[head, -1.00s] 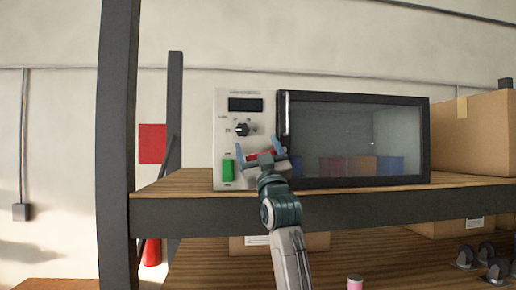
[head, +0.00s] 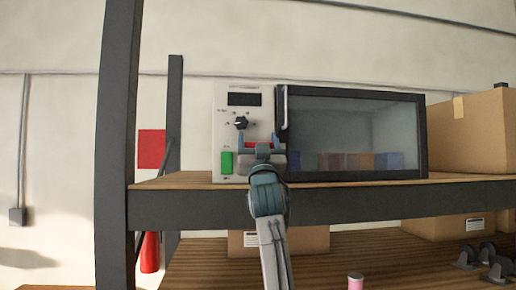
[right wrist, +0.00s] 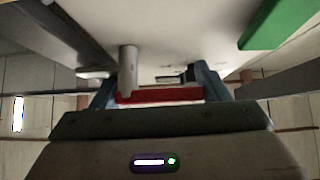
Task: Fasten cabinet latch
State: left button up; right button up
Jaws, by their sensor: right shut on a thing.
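The cabinet is a white and dark box with a light control panel (head: 222,120) on the left and a dark glass door (head: 350,130) on the right. The door appears closed. A pale vertical handle (head: 284,105) is on the door's left edge. My right gripper (head: 260,145) is at the panel's lower right. Its fingers are at the two ends of a red bar, which I take to be the latch (right wrist: 160,95), and are shut on it. The gripper partly hides the bar in the head view. My left gripper is not in view.
A green button (head: 227,162) and a black knob (head: 241,123) are on the panel near my gripper. The cabinet stands on a wooden shelf (head: 450,185) with a dark front beam. A cardboard box (head: 470,130) is at the right. A dark post (head: 115,140) is at the left.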

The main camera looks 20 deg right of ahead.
jog(key=shift+s+r, duration=0.35)
jog(key=shift+r, duration=0.4)
jog(key=o, duration=0.6)
jog(key=shift+o, duration=0.4)
jog(key=shift+a, duration=0.15)
jog(key=shift+w+a, duration=0.15)
jog(key=shift+a, duration=0.05)
jog(key=shift+w+f, duration=0.1)
jog(key=shift+w, duration=0.2)
jog(key=shift+f, duration=0.1)
